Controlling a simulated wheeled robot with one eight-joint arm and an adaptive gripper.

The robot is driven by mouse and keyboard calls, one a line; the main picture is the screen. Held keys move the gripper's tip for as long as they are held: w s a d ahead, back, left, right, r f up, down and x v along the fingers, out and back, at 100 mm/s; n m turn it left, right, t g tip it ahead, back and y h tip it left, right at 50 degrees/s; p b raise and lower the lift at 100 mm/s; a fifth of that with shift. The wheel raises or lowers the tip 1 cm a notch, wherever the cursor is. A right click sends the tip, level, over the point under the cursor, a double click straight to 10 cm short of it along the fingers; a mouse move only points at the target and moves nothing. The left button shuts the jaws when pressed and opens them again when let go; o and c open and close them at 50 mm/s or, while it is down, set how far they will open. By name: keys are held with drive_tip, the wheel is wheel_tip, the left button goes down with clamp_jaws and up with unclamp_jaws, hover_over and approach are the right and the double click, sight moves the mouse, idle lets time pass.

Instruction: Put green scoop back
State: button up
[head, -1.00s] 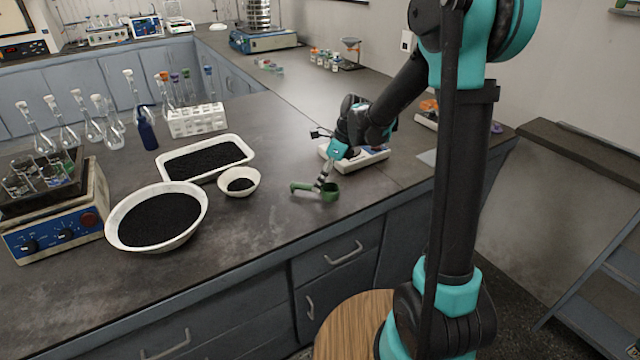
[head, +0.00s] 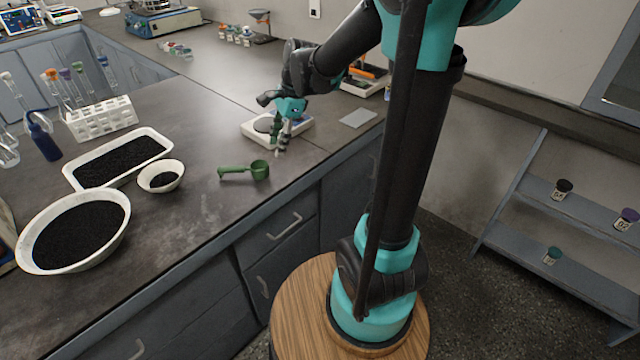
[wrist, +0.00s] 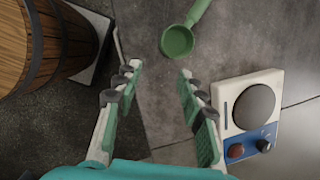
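The green scoop (head: 246,170) lies on the dark bench top near its front edge, handle pointing left in the head view. In the wrist view the scoop's round bowl (wrist: 178,41) is beyond my fingertips, its handle running to the top edge. My gripper (head: 282,146) is just behind and to the right of the scoop in the head view, apart from it. In the wrist view my gripper (wrist: 157,78) has its fingers spread wide with nothing between them.
A white balance (head: 256,130) with a round plate stands beside my gripper. A small white bowl (head: 178,166), a white tray (head: 166,143) and a large bowl (head: 125,225), all with black grains, stand left. The bench around the scoop is clear.

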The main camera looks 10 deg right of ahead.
drive_tip(key=s+d+f+n+t+h, duration=0.1)
drive_tip(key=s+d+f+n+t, duration=0.1)
drive_tip(key=s+d+f+n, duration=0.3)
drive_tip(key=s+d+f+n+t+h, duration=0.1)
drive_tip(key=s+d+f+n, duration=0.4)
drive_tip(key=s+n, duration=0.5)
drive_tip(key=shift+s+d+n+t+h, duration=0.4)
drive_tip(key=shift+d+h, duration=0.4)
drive_tip(key=shift+d, duration=0.45)
